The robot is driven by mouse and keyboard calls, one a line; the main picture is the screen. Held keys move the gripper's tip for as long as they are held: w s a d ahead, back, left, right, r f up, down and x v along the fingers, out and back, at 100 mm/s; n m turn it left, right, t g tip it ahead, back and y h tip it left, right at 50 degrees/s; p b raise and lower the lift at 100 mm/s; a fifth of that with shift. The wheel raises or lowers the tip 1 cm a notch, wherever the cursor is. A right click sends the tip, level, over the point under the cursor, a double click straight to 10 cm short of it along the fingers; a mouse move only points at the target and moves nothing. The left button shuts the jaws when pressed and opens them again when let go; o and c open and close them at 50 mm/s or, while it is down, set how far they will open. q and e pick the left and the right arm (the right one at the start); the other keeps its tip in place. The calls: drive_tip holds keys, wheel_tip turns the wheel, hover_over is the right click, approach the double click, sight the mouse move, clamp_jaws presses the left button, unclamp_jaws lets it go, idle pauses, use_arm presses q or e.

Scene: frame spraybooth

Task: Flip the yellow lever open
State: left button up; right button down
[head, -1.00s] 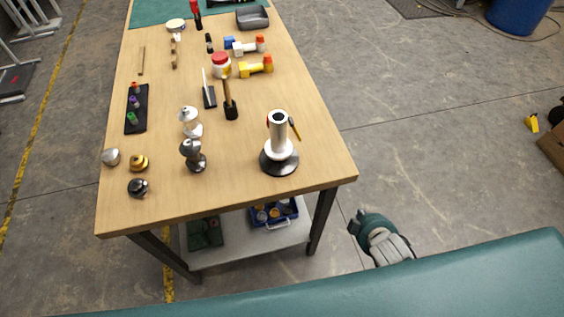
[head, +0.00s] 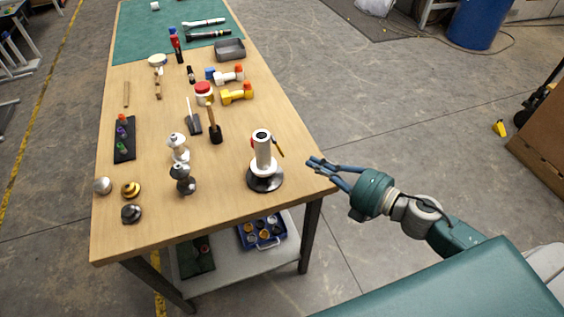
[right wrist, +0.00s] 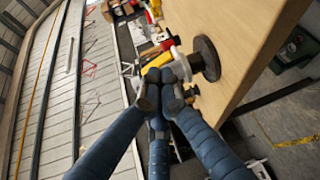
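A white upright cylinder (head: 263,152) stands on a round black base near the table's right front corner. A thin yellow-orange lever (head: 279,147) slants on its right side, with a small red part on the left. In the right wrist view the stand is at the upper middle, and a yellow piece (right wrist: 158,62) shows just beyond the fingertips, partly hidden. My right gripper (head: 317,167) is at the table's right edge, right of the stand and apart from it. Its fingers look spread with nothing between them; it also shows in the right wrist view (right wrist: 160,90). My left gripper is out of view.
The wooden table (head: 225,210) also bears a yellow fitting (head: 237,93), a white-blue fitting (head: 228,75), a red-lidded jar (head: 204,93), a brush and metal knobs. A blue bin (head: 262,232) sits on the lower shelf.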

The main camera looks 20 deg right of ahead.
sight(278, 148)
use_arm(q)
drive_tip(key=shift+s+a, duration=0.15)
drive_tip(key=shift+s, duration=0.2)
use_arm(e)
drive_tip(key=shift+s+a+f+n+g+y, duration=0.25)
drive_tip(key=shift+s+n+g+y, duration=0.2)
drive_tip(key=shift+n, duration=0.3)
drive_tip(key=shift+s+a+f+n+g+y, duration=0.3)
drive_tip(key=shift+n+g+y, duration=0.15)
drive_tip(key=shift+n, duration=0.3)
drive_tip(key=shift+r, duration=0.1)
drive_tip(key=p+x, duration=0.3)
drive_tip(key=x, duration=0.5)
drive_tip(key=shift+w+a, duration=0.2)
drive_tip(key=shift+w, duration=0.15)
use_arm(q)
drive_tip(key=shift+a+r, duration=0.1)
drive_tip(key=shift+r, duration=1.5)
use_arm(e)
drive_tip(key=shift+w+a+f, duration=0.3)
drive_tip(key=shift+w+a, duration=0.1)
